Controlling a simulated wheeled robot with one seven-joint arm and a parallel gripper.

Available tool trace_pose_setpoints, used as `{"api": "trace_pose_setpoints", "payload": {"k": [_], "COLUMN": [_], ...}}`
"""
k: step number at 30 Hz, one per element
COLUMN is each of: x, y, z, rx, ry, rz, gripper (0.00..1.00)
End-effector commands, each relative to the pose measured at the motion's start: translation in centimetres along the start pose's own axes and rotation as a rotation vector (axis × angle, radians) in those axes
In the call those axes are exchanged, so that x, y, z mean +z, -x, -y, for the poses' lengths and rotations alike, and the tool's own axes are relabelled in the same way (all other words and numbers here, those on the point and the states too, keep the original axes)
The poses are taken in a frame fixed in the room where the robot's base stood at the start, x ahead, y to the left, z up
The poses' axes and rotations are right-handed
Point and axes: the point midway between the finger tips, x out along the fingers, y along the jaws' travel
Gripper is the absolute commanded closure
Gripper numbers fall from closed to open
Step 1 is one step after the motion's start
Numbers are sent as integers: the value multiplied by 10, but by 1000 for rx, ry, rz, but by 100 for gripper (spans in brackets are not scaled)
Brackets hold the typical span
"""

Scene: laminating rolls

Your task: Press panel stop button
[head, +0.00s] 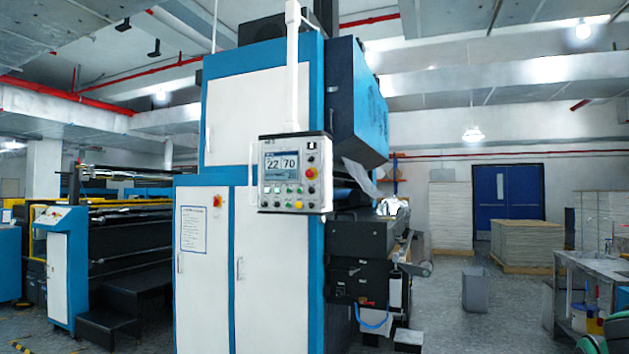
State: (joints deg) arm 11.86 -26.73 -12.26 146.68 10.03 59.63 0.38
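The control panel (328,172) hangs at the end of a white vertical arm in front of the blue and white machine. It faces me and carries a lit screen (281,164) reading 22 and 70. A round red-orange button (311,173) sits to the right of the screen. Small coloured buttons line the lower part of the panel. Their labels are too small to read, so I cannot tell which one is marked stop. My gripper is not in view, and nothing touches the panel.
The tall machine cabinet (203,270) stands behind the panel. A smaller white and blue console (58,268) is at left.

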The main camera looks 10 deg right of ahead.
Motion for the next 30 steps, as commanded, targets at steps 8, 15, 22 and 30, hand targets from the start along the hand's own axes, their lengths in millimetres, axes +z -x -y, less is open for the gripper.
{"api": "trace_pose_setpoints", "payload": {"k": [8, 15, 22, 30], "x": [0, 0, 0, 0], "y": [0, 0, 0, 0], "z": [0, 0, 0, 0], "rx": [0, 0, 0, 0], "ry": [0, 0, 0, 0], "rz": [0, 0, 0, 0], "gripper": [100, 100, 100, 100]}}
